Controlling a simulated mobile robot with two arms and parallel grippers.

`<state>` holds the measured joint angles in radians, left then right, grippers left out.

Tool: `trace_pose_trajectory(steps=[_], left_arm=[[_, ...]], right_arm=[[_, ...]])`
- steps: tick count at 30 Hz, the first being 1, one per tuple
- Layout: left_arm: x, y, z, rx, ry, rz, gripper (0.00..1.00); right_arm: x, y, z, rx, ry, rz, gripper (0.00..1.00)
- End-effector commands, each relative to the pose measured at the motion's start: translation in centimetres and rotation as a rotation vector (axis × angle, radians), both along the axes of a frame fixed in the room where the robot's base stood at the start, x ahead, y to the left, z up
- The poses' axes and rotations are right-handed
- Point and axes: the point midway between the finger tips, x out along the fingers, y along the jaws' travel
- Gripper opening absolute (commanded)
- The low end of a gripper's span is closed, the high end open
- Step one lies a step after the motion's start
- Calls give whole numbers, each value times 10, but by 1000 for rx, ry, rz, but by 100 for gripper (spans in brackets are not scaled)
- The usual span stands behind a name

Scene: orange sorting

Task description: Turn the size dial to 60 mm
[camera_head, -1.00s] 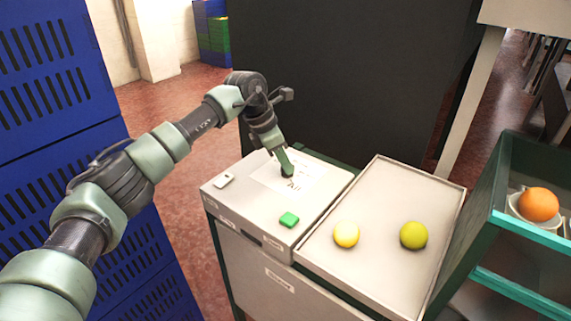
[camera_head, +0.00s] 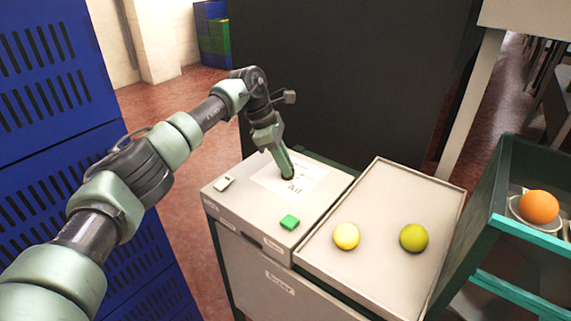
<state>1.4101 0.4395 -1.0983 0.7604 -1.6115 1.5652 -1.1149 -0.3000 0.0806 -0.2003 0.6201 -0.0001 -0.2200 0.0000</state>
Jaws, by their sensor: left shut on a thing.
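The size dial (camera_head: 289,176) is a small dark knob on the white marked panel of the grey control box (camera_head: 238,203). My left gripper (camera_head: 286,169) points down onto the dial and is shut on it, covering most of it. The marks on the panel (camera_head: 312,174) are partly hidden by the gripper and too small to read, so I cannot tell the dial's setting. My right gripper is not in view.
A pale tray (camera_head: 378,277) to the right holds a yellow fruit (camera_head: 346,236) and a green one (camera_head: 413,237). An orange (camera_head: 538,207) sits in a green-framed rack (camera_head: 497,190). Blue crates (camera_head: 60,100) stand left.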

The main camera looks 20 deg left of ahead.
Motion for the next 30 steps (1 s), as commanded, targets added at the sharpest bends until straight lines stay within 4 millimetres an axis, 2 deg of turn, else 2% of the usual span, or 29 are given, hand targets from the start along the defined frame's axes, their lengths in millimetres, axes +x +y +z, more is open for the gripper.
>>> trace_pose_trajectory(steps=[7,8,9,10,20,23,30], left_arm=[[1,1,3,-1,-7,3,0],[1,1,3,-1,-7,3,23],[1,1,3,-1,-6,2,34],[1,0,2,0,-6,2,36],[1,1,3,0,-2,2,36],[0,5,11,1,-4,3,36],[-2,20,49,0,-5,3,36]], right_arm=[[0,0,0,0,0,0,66],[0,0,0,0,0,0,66],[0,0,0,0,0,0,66],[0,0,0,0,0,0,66],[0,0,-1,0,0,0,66],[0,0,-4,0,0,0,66],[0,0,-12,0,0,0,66]])
